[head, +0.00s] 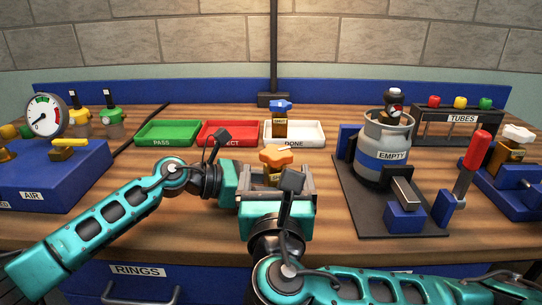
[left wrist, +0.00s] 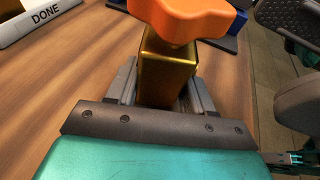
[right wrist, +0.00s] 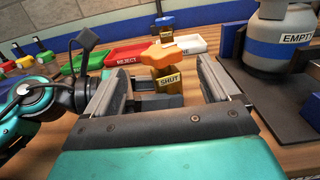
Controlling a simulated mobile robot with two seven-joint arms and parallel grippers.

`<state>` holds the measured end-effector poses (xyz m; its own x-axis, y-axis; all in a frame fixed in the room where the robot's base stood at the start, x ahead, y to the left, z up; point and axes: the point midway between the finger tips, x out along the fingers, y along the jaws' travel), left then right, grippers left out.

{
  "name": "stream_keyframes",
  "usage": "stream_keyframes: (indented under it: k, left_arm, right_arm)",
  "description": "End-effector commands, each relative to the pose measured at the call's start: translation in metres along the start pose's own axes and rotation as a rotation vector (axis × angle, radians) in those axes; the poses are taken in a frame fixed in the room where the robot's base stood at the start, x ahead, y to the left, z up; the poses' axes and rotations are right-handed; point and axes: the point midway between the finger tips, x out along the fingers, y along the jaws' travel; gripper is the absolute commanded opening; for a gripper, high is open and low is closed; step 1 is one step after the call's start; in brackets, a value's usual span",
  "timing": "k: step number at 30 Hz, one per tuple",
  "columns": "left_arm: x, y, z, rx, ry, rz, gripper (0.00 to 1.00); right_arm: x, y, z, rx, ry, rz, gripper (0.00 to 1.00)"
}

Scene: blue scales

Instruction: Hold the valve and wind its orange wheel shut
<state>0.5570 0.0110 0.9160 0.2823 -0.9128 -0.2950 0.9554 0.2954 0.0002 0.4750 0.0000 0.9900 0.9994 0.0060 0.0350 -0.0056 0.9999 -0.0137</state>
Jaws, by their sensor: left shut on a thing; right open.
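Green PASS (head: 168,141), red REJECT (head: 212,143) and white DONE (head: 312,143) trays stand behind. A blue-wheeled valve (head: 280,117) is at the DONE tray. The EMPTY cylinder (head: 386,135) and red-handled lever (head: 475,155) are at right, the blue AIR box (head: 90,180) at left.

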Motion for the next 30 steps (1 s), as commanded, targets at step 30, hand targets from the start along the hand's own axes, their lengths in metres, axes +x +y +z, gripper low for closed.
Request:
stream_keyframes:
  k: [30]
  left_arm:
    - [0.000,-0.001,-0.001,-0.001,0.002,-0.001,0.35]
  right_arm:
    - [0.039,-0.025,0.001,0.022,0.029,0.484,0.88]
